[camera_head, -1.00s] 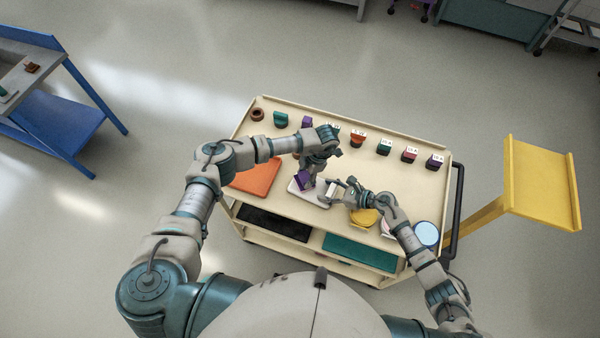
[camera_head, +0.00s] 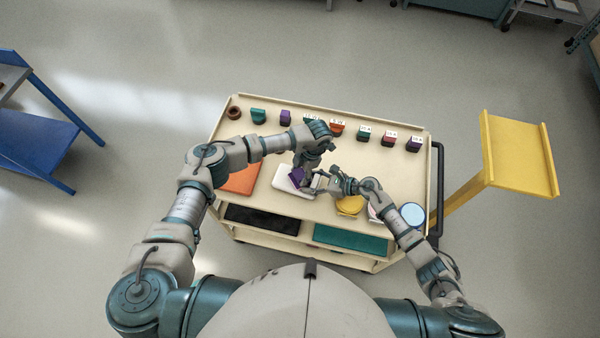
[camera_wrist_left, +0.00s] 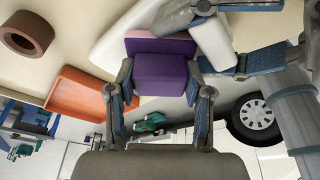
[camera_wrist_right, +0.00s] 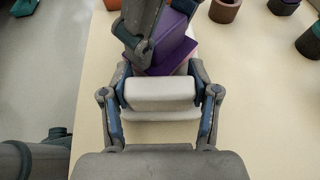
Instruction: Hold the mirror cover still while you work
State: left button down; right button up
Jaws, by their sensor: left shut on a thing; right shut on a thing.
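A white slab (camera_head: 283,180), which may be the mirror cover, lies on the cart top in front of me. My left gripper (camera_head: 298,174) is shut on a purple block (camera_wrist_left: 162,74) above the slab; the block also shows in the right wrist view (camera_wrist_right: 178,45). My right gripper (camera_head: 318,183) is shut on a pale grey block (camera_wrist_right: 160,93), close beside the purple block. The pale block also shows in the left wrist view (camera_wrist_left: 214,42). I cannot tell whether the two blocks touch, or whether the pale block joins the slab.
The cream cart (camera_head: 390,180) has a row of coloured blocks along its far edge and a brown ring (camera_head: 234,113). A yellow stand (camera_head: 520,155) stands right.

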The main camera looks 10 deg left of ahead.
pick_arm(q)
jog(key=shift+r, duration=2.8)
jog(key=shift+r, duration=0.1)
jog(key=shift+r, duration=1.45)
pick_arm(e)
jog(key=o, duration=1.3)
jog(key=shift+c, duration=0.2)
